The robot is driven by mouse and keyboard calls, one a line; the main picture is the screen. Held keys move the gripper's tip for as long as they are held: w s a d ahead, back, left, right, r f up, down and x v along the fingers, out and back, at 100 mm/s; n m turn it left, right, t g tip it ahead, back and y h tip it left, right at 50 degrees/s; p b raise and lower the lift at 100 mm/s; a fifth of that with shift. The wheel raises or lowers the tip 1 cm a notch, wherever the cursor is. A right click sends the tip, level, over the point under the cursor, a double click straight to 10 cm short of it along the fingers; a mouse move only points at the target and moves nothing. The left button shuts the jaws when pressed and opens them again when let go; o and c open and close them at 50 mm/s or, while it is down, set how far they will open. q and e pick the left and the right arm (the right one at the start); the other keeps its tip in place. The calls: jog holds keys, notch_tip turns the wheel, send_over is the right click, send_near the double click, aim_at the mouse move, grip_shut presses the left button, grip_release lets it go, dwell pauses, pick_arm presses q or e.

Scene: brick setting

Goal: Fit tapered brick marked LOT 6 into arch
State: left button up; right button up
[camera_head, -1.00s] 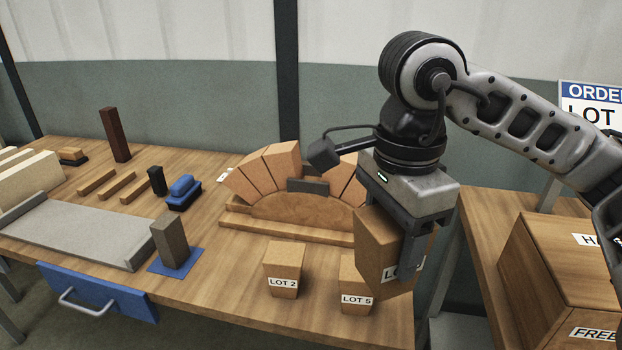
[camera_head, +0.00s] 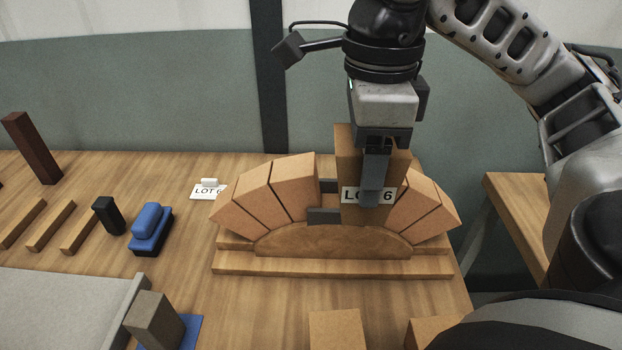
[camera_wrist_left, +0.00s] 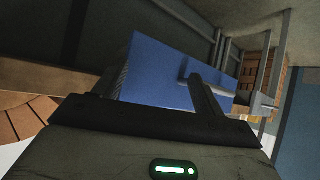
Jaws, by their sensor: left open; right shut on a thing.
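The tapered brick marked LOT 6 (camera_head: 350,160) is upright in my right gripper (camera_head: 376,190), which is shut on it; a finger covers the middle of its label. The brick is over the gap in the arch (camera_head: 293,188), between the left-hand bricks and the right-hand bricks (camera_head: 422,205). Its lower end hides much of the gap, and I cannot tell whether it touches its neighbours. The arch rests on a curved wooden form (camera_head: 330,242). My left gripper (camera_wrist_left: 203,88) shows only in the left wrist view, open and empty, with a blue panel beyond it.
A LOT 6 card (camera_head: 207,191) lies left of the arch. A blue brush (camera_head: 151,228), a black block (camera_head: 108,215) and wooden strips stand farther left. A grey-brown block (camera_head: 154,320) and tops of two bricks (camera_head: 337,328) are at the front. A grey tray (camera_head: 60,310) is front left.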

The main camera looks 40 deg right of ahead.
jog(key=w+d+f+b, duration=0.1)
jog(key=w+d+f, duration=0.1)
jog(key=w+f, duration=0.1)
jog(key=w+d+f, duration=0.2)
jog(key=w+f, duration=0.2)
jog(key=f, duration=0.1)
jog(key=w+d+f+b, duration=0.1)
jog(key=w+d+f, duration=0.2)
jog(key=w+f, duration=0.1)
jog(key=shift+w+f+b, duration=0.1)
jog(key=shift+f+b, duration=0.1)
jog(key=shift+b, duration=0.15)
pick_arm(q)
jog(key=shift+s+d+f, duration=0.25)
jog(key=shift+s+f, duration=0.35)
jog(key=shift+f, duration=0.2)
pick_arm(e)
jog(key=shift+a+f, duration=0.1)
jog(key=shift+f, duration=0.05)
jog(key=shift+f, duration=0.25)
pick_arm(q)
jog(key=shift+f, duration=0.1)
pick_arm(e)
jog(key=o, duration=1.2)
jog(key=shift+c, duration=0.2)
jog(key=shift+r, duration=0.15)
